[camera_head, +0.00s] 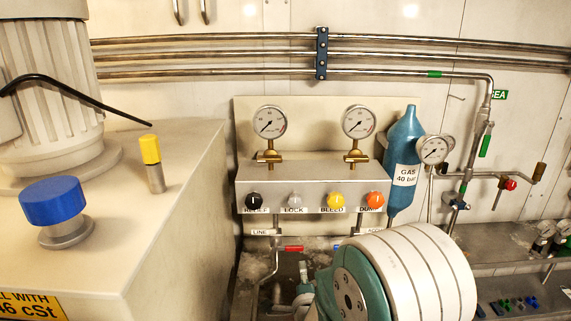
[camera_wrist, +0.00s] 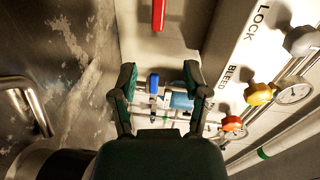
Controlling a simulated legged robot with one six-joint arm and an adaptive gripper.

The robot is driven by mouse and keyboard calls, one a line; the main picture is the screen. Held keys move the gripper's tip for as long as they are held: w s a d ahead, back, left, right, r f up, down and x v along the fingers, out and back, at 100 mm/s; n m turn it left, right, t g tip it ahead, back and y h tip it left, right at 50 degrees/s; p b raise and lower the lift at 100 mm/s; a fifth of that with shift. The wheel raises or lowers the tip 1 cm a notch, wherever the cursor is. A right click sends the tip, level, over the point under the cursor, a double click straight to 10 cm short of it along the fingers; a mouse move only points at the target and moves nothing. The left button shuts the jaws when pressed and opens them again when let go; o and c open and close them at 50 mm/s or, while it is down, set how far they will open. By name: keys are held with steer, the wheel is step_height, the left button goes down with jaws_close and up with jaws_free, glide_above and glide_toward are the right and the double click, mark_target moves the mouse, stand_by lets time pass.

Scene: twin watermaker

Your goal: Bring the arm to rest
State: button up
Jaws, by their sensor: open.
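My gripper (camera_wrist: 160,73) shows in the wrist view with its two dark fingers spread apart and nothing between them. Behind the gap, farther off, are a blue valve handle (camera_wrist: 152,83) and part of a light-blue body. In the head view, the thick white and teal part of my arm (camera_head: 416,270) stands at the bottom, in front of the valve panel (camera_head: 312,172). My fingers are not visible in the head view. No contact between the fingers and anything shows.
The panel has black (camera_head: 254,201), grey (camera_head: 294,200), yellow (camera_head: 335,201) and orange (camera_head: 375,200) knobs. A red handle (camera_head: 293,248) is below. A blue gas bottle (camera_head: 404,150) stands right. A pale cabinet (camera_head: 150,215) with a blue cap (camera_head: 52,202) blocks the left.

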steer(key=s+d+r+n+g, duration=0.3)
steer(key=s+r+n, duration=0.1)
steer(key=s, duration=0.5)
steer(key=s+d+r+n+g, duration=0.4)
steer(key=s+n, duration=0.3)
steer(key=s, duration=0.3)
steer(key=s+d+r+n+g, duration=0.3)
steer(key=s+r+n+g, duration=0.1)
steer(key=s, duration=0.5)
steer(key=shift+s+d+r+n, duration=0.15)
steer(key=shift+s+r+n, duration=0.2)
steer(key=shift+r+n, duration=0.25)
steer(key=shift+f, duration=0.1)
